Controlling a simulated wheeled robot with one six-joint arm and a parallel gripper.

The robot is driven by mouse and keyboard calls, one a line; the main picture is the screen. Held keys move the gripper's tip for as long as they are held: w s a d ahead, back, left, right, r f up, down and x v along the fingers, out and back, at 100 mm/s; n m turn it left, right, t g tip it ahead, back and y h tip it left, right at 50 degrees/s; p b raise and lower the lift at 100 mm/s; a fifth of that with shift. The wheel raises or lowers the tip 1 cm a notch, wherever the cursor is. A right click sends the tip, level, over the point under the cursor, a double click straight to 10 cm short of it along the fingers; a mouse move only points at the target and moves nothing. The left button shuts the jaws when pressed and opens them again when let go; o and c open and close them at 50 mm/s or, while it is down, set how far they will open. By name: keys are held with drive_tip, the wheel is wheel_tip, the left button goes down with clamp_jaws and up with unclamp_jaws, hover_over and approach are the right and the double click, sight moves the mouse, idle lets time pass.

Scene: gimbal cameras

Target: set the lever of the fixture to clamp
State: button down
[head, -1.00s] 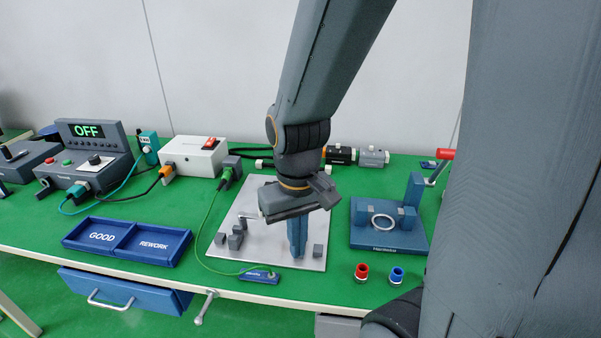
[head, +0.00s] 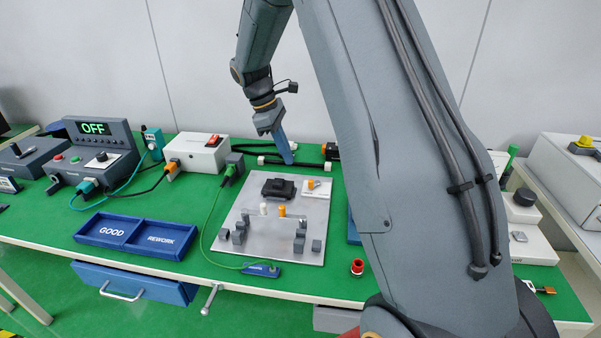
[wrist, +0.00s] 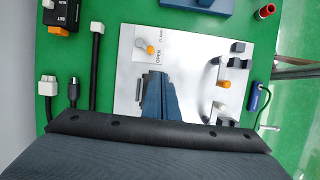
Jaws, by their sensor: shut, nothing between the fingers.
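The fixture is a silver plate (head: 258,243) on the green bench, with grey blocks and a black clamp body (head: 278,188). Its lever has an orange knob (head: 311,184) on a small white panel at the plate's back right. In the wrist view the lever knob (wrist: 150,49) lies beside the printed words OPEN and CLAMP, nearer OPEN. My gripper (head: 288,160) is shut and empty, behind the plate's back edge, left of the lever, apart from it. Its blue fingers (wrist: 162,85) cover part of the plate in the wrist view.
A white box with a red switch (head: 198,153) and black cables stand behind left. A GOOD/REWORK tray (head: 135,236) lies front left. A green cable runs along the plate's left side. My arm hides much of the right side.

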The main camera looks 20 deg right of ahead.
drive_tip(key=shift+w+d+n, duration=0.25)
drive_tip(key=shift+w+d, duration=0.05)
drive_tip(key=shift+w, duration=0.25)
drive_tip(key=shift+w+d+n, duration=0.25)
drive_tip(key=shift+w+d, duration=0.05)
drive_tip(key=shift+w, duration=0.2)
drive_tip(key=p, duration=0.3)
approach(315, 182)
drive_tip(key=f, duration=0.1)
drive_tip(key=s+a+f, duration=0.1)
drive_tip(key=f, duration=0.1)
drive_tip(key=a+f, duration=0.1)
drive_tip(key=f, duration=0.1)
drive_tip(key=shift+s+a, duration=0.2)
drive_tip(key=shift+s, duration=0.2)
